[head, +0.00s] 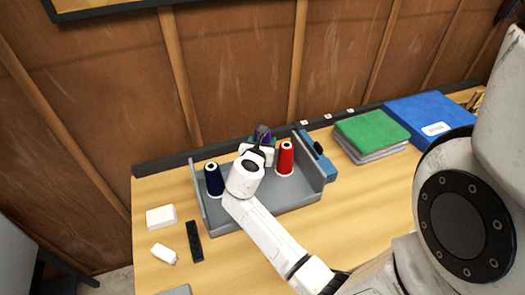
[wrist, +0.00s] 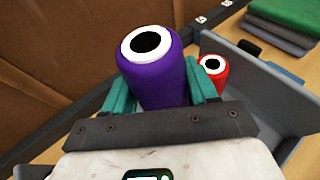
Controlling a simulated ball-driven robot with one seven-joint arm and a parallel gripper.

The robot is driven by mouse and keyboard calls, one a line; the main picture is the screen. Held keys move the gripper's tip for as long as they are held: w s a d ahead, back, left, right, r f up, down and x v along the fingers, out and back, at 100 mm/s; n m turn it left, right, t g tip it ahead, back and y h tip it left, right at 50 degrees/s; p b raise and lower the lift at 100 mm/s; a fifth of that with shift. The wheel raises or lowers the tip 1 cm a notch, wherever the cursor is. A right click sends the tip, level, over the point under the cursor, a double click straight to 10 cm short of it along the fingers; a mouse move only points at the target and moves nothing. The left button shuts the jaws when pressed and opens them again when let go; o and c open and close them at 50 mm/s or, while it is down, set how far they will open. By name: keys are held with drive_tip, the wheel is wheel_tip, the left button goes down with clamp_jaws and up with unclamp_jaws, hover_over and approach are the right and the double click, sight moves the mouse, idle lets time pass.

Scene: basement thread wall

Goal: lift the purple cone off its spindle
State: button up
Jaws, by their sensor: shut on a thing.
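The purple cone (wrist: 155,75) stands between the two teal fingers of my gripper (wrist: 162,88) in the wrist view, with its white top and dark hole facing the camera. My gripper is shut on it. In the head view the purple cone (head: 262,134) shows only its upper part behind my wrist, at the back of the grey tray (head: 293,201). Its base and its spindle are hidden, so I cannot tell whether it is clear of the spindle.
A red cone (head: 285,158) stands close to the right of my gripper, and a navy cone (head: 213,180) stands to the left. A blue object (head: 318,160) is at the tray's right wall.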

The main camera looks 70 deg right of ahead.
drive_tip(key=shift+r, duration=0.4)
wheel_tip(320, 180, up, 4)
drive_tip(key=p, duration=0.5)
